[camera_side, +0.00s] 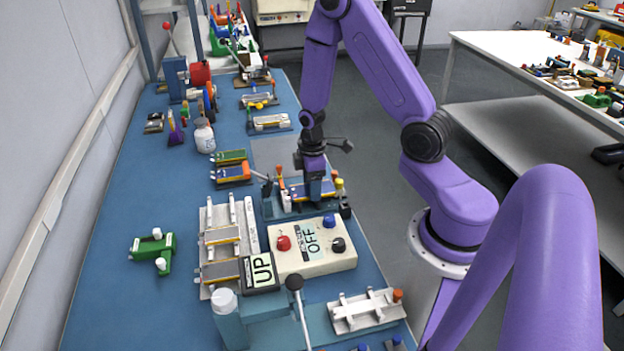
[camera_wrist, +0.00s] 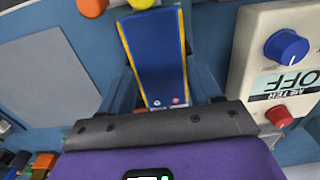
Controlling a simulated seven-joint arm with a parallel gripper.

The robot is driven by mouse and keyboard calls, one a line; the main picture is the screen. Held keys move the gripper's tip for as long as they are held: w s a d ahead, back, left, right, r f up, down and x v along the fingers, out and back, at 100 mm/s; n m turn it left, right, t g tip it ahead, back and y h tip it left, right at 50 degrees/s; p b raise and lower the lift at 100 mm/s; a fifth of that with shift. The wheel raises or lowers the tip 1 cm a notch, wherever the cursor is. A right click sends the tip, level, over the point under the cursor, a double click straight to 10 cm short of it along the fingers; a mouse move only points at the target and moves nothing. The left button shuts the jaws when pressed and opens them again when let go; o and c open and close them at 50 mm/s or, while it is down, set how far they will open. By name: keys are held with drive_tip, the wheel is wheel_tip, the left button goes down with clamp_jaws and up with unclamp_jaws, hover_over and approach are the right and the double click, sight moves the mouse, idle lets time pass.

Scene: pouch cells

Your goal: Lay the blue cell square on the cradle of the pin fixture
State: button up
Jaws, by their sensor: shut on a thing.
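The blue cell (camera_wrist: 155,55) is a flat blue pouch with yellow edges, seen in the wrist view reaching out from my jaws. It also shows in the side view (camera_side: 296,190), partly covered by my gripper (camera_side: 313,196). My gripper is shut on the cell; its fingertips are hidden. The pin fixture (camera_side: 272,208) is a blue block under and around the cell. Its blue side walls (camera_wrist: 205,82) stand on both sides of the cell in the wrist view. The cell hides the cradle, so I cannot tell whether it touches or sits square.
Orange-topped (camera_wrist: 92,6) and yellow-topped (camera_wrist: 140,3) posts rise at the fixture's end. A rack (camera_side: 216,222) of cells stands left.

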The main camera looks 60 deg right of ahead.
drive_tip(key=shift+f, duration=0.2)
drive_tip(key=o, duration=1)
drive_tip(key=shift+o, duration=0.2)
drive_tip(key=shift+s+a, duration=0.15)
drive_tip(key=shift+r, duration=3.55)
